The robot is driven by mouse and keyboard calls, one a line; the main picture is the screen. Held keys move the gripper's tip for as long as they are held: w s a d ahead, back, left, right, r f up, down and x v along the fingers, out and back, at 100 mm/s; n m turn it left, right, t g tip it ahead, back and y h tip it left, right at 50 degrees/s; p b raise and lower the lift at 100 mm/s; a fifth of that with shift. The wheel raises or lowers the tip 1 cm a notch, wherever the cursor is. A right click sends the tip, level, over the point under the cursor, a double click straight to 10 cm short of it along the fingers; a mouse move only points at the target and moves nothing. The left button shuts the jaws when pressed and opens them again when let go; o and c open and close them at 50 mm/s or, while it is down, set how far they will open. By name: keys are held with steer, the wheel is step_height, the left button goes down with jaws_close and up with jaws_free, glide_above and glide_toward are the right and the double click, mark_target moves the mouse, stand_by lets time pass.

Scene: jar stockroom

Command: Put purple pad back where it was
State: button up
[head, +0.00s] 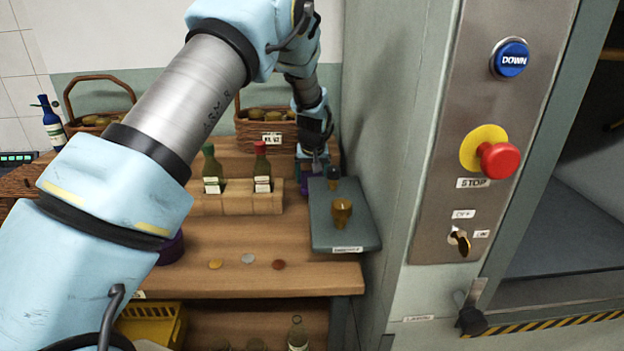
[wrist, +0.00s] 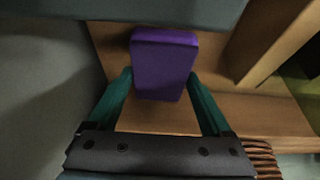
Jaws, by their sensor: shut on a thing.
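The purple pad (wrist: 163,62) is a small block with rounded edges. My gripper (wrist: 158,82) has its two teal fingers on either side of it and is shut on it. In the head view my gripper (head: 312,168) is at the back right of the wooden bench, beside the grey wall. Only a sliver of the purple pad (head: 305,187) shows there, partly hidden behind the blue-grey tray. Whether the pad touches the wood beneath it cannot be told. Another purple thing (head: 173,249) shows farther left, mostly hidden behind my arm.
The blue-grey tray (head: 330,236) holds an amber cup and a dark jar, right in front of my gripper. A wooden rack (head: 236,203) with two bottles is to the left. A wicker basket (head: 262,130) stands behind. Coin-like discs (head: 248,259) lie at the front.

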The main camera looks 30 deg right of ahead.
steer(key=shift+f, duration=0.85)
steer(key=shift+f, duration=0.1)
steer(key=o, duration=1.1)
steer(key=b+v, duration=0.3)
steer(key=v, duration=0.9)
